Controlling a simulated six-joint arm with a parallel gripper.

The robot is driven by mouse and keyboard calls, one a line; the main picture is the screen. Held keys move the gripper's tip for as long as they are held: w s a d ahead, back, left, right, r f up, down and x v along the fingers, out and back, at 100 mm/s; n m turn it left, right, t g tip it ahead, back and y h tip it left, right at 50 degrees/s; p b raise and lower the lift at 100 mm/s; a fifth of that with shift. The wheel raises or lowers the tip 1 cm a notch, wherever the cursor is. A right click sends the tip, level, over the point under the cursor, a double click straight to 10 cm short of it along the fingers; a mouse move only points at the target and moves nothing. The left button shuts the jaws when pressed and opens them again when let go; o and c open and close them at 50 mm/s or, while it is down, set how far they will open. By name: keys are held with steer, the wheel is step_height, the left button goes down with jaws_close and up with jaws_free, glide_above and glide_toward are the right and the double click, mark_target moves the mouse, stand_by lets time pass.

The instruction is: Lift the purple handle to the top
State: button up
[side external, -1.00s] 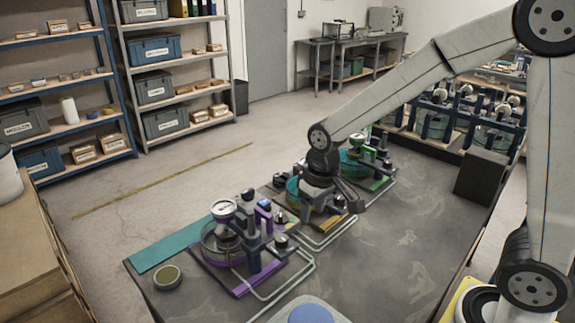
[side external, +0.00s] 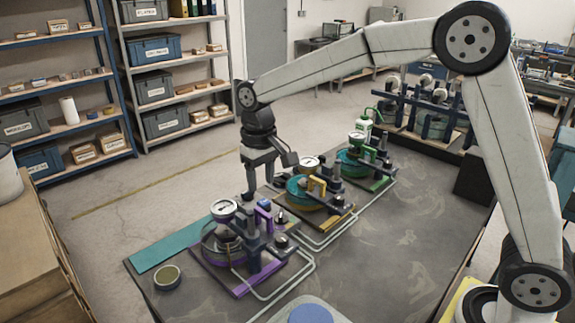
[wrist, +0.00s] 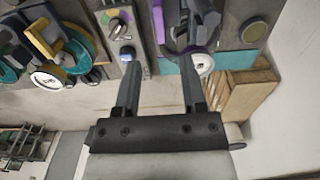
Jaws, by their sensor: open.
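The purple handle (side external: 269,222) is on the nearest station, beside a dark post, a round gauge (side external: 224,207) and a glass vessel on a purple base. How high the handle sits in its travel is hard to tell. My gripper (side external: 268,182) is open and empty, pointing down behind this station, above and apart from the handle. In the wrist view my gripper (wrist: 160,78) shows two spread fingers with nothing between them. A purple bar (wrist: 158,22) shows beyond the gap between them, near the top edge.
A station with a yellow handle (side external: 317,187) and one with a green handle (side external: 365,153) stand behind to the right. Thin pipes run along their front. A round dish (side external: 167,277) and a teal mat (side external: 169,248) lie left. The table's right front is clear.

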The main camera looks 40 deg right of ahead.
mark_target(263, 212)
steer(key=shift+f, duration=3.85)
jaws_close()
